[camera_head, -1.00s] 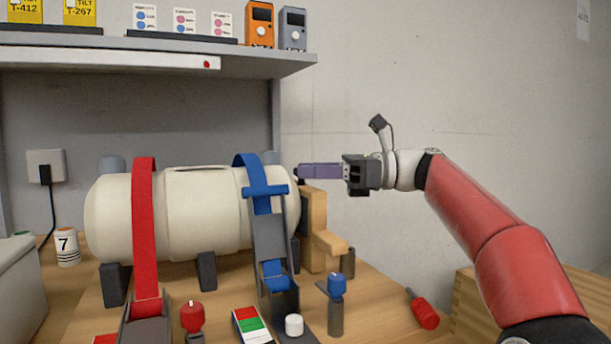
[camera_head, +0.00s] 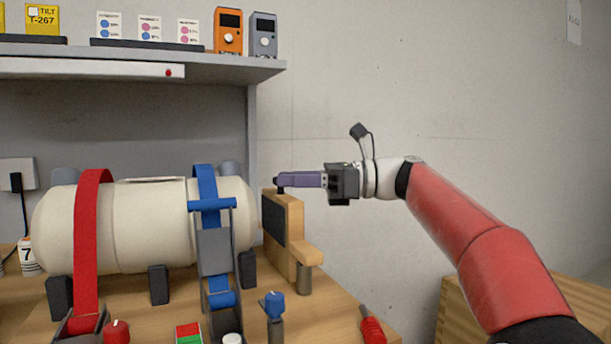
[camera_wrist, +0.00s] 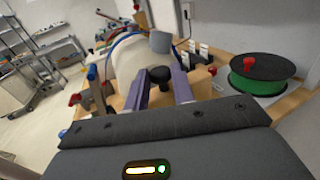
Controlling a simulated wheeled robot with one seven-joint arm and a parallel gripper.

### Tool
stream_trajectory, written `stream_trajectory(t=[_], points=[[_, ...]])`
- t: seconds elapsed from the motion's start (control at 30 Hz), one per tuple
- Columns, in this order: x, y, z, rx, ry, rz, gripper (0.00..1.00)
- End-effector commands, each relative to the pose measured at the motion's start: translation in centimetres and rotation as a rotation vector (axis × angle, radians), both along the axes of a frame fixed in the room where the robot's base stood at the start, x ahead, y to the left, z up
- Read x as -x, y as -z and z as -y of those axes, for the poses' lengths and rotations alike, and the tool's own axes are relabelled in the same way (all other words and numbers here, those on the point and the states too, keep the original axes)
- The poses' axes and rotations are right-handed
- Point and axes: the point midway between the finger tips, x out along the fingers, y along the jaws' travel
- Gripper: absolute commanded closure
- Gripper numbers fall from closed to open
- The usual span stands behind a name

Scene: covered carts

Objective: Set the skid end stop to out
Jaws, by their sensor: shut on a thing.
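The end stop (camera_head: 297,240) is a wooden block with a dark pad on its left face. It stands just right of the cream cylinder (camera_head: 150,222), with a narrow gap between pad and cylinder end. A black knob (camera_head: 278,190) sits on its top. My gripper (camera_head: 282,180) reaches in from the right with its purple fingers at this knob. In the wrist view the black knob (camera_wrist: 160,76) lies between the two purple fingers, which are shut on it. The fingers hide part of the knob in the head view.
A red strap (camera_head: 88,240) and a blue strap (camera_head: 207,183) cross the cylinder. A blue-topped post (camera_head: 274,305) and a red handle (camera_head: 372,325) stand near the front. A shelf (camera_head: 150,60) hangs above left. A green spool (camera_wrist: 258,80) shows in the wrist view.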

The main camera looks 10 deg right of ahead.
Motion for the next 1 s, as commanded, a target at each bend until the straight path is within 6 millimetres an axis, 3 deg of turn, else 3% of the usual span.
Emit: stream_trajectory(t=[0.13,0.4,0.43,0.47,0.77,1.0], points=[[-0.2,-0.1,1.0,0.002,-0.001,-0.005,1.0],[-0.2,0.1,1.0,0.002,-0.001,-0.002,1.0],[-0.2,0.1,1.0,0.002,-0.001,-0.002,0.71],[-0.2,0.1,1.0,0.002,-0.001,-0.002,0.68],[-0.2,0.1,1.2,0.001,0.0,-0.002,0.68],[0.4,0.0,4.5,-0.001,0.002,-0.002,0.68]])
